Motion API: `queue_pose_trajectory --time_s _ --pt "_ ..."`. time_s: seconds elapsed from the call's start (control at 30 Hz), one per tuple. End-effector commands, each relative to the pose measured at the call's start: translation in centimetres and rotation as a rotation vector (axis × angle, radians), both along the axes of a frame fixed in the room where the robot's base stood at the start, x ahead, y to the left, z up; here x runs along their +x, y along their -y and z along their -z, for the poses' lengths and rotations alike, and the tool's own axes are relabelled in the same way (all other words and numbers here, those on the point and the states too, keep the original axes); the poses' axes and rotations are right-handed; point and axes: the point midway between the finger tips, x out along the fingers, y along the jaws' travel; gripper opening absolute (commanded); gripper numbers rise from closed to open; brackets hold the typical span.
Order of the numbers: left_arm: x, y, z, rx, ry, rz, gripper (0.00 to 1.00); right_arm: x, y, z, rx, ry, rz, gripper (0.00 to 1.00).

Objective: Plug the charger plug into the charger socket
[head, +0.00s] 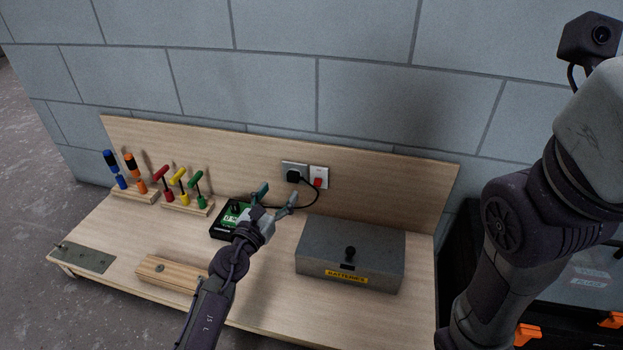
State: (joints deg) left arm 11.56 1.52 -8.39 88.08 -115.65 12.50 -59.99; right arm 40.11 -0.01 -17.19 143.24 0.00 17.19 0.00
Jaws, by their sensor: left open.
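The black charger plug (293,175) sits against the face of the grey charger socket (302,165) on the wooden backboard. How deep its pins sit cannot be seen. Its black cable (317,198) loops to the right and down towards the black and green charger (228,217) on the bench. My left gripper (279,194) is open and empty, in front of and below the plug, with its fingers apart and pointing up towards the board. It partly hides the charger. My right arm fills the right side; its gripper is out of the picture.
A red switch (318,183) is right of the plug. A grey batteries box (350,254) with a black knob stands on the right. Racks hold screwdrivers (134,168) and coloured T-handled tools (181,185) at left. A wooden block (171,274) lies in front.

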Motion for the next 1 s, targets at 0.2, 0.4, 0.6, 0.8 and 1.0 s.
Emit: queue_pose_trajectory --time_s 0.2,0.4,0.6,0.8,1.0 --pt "0.2 2.6 -2.5 0.020 -0.047 0.115 0.70 0.0 0.0 -0.6 0.000 0.000 0.000 0.40" --pt "-0.1 5.0 -4.5 0.066 -0.105 0.249 0.70 0.0 0.0 -1.1 0.000 0.000 0.000 0.40" --pt "-0.6 6.8 -5.7 0.100 -0.156 0.357 0.70 0.0 0.0 -1.5 0.000 0.000 0.000 0.40" --pt "-1.0 8.0 -6.3 0.123 -0.190 0.435 0.70 0.0 0.0 -1.7 0.000 0.000 0.000 0.40" --pt "-1.2 8.3 -6.4 0.128 -0.200 0.455 0.70 0.0 0.0 -1.7 0.000 0.000 0.000 0.40"
